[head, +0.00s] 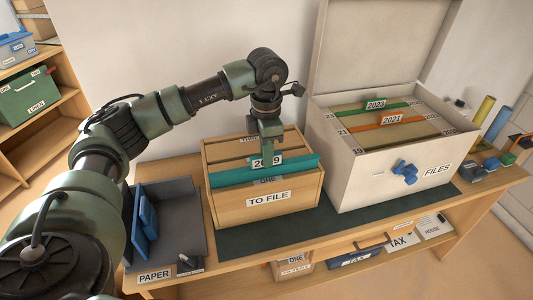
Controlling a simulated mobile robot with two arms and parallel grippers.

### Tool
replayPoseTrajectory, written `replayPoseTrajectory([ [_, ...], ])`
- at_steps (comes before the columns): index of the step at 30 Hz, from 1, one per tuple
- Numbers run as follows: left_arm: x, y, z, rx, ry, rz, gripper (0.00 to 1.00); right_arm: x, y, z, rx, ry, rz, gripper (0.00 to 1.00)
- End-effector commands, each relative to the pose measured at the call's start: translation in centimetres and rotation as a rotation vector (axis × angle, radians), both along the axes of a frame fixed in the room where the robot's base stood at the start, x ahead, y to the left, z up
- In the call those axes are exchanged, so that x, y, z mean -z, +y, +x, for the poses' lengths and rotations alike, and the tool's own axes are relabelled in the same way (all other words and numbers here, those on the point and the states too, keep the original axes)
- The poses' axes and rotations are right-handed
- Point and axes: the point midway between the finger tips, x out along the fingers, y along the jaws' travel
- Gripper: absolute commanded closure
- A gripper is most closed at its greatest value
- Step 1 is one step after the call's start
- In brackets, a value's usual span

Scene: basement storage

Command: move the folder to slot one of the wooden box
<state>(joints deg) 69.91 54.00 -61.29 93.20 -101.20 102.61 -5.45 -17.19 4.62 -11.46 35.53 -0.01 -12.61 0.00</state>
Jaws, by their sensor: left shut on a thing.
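The teal folder (293,169) has a white tab that reads 2019, partly covered by my gripper. It is at the front part of the wooden box (230,208), which is marked TO FILE. A label ONE shows just in front of the folder's lower edge, and a partly hidden label shows at the back of the box. My left gripper (270,150) points down from above and is shut on the folder at its top middle. How deep the folder sits in the box I cannot tell. My right gripper is out of view.
A white FILES box (370,188) with an upright lid, holding green and orange folders, stands close on the right. A dark PAPER tray (184,215) with blue items is on the left. A dark mat (330,219) lies under the boxes. A shelf (35,145) stands far left.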

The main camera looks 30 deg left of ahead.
Motion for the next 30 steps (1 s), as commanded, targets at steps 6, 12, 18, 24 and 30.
replayPoseTrajectory([
  [6, 0.6, 0.0, 0.0, 0.000, -0.001, 0.000, 1.00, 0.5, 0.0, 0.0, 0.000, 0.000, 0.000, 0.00],
  [12, 1.1, 0.0, 0.0, 0.000, -0.001, 0.000, 1.00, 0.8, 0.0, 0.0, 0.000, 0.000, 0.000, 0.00],
  [18, 1.6, 0.0, 0.0, 0.000, -0.001, 0.000, 1.00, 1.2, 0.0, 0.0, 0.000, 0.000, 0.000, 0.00],
  [24, 2.1, 0.0, 0.0, 0.000, -0.001, 0.000, 1.00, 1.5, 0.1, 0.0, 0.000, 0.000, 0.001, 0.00],
  [30, 2.6, 0.0, 0.0, 0.000, -0.001, 0.000, 1.00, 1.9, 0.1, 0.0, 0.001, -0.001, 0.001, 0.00],
])
